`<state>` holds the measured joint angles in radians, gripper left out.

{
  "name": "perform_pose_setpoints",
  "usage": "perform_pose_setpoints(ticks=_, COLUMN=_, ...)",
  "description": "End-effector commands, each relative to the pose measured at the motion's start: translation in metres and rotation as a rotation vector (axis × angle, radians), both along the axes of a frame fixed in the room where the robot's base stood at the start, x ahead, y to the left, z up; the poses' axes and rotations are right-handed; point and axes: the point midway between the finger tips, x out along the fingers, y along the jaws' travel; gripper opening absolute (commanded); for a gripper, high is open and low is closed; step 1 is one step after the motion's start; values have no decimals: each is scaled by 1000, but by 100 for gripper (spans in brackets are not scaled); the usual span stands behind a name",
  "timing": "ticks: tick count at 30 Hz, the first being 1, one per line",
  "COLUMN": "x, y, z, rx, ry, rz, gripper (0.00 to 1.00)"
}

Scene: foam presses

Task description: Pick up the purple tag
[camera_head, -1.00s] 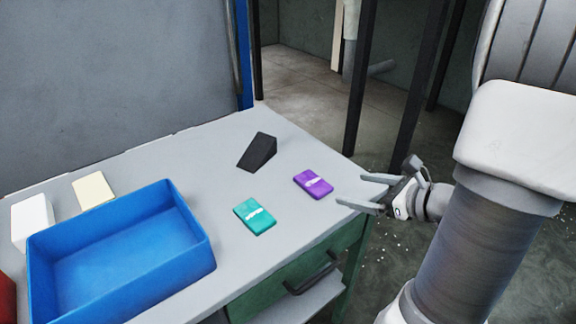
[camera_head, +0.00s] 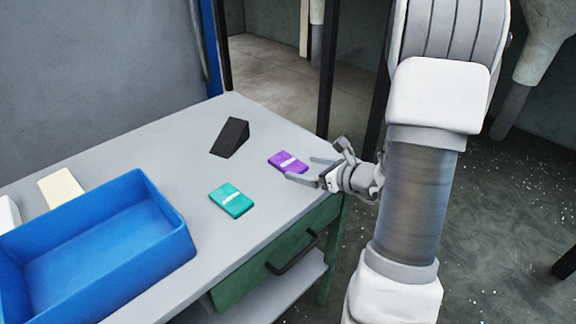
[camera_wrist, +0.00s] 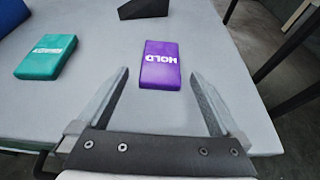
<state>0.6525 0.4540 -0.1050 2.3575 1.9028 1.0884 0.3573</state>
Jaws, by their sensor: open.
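The purple tag (camera_head: 288,162) lies flat on the grey table near its right edge. In the wrist view the purple tag (camera_wrist: 160,66) shows white letters reading HOLD and lies ahead of my gripper, roughly in line with the gap between the fingers. My gripper (camera_head: 304,169) is at the right edge of the table, close to the tag. In the wrist view my gripper (camera_wrist: 160,80) is open with nothing between its fingers. I cannot tell its exact height above the table.
A teal tag (camera_head: 231,199) lies left of the purple one. A black wedge (camera_head: 230,138) stands behind them. A blue bin (camera_head: 165,262) fills the left front of the table (camera_head: 150,150), with a cream block (camera_head: 61,188) behind it. A green drawer (camera_head: 270,265) is below.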

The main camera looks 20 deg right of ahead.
Motion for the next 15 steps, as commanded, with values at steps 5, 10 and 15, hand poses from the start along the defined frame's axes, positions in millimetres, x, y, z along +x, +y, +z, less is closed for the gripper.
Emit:
perform_pose_setpoints(ticks=5, x=16, y=6, z=-5, rx=0, ry=0, rz=3, gripper=100)
perform_pose_setpoints(ticks=10, x=39, y=13, z=-13, rx=0, ry=1, rz=3, gripper=100)
perform_pose_setpoints(ticks=15, x=49, y=16, z=-15, rx=-1, ry=0, rz=1, gripper=100)
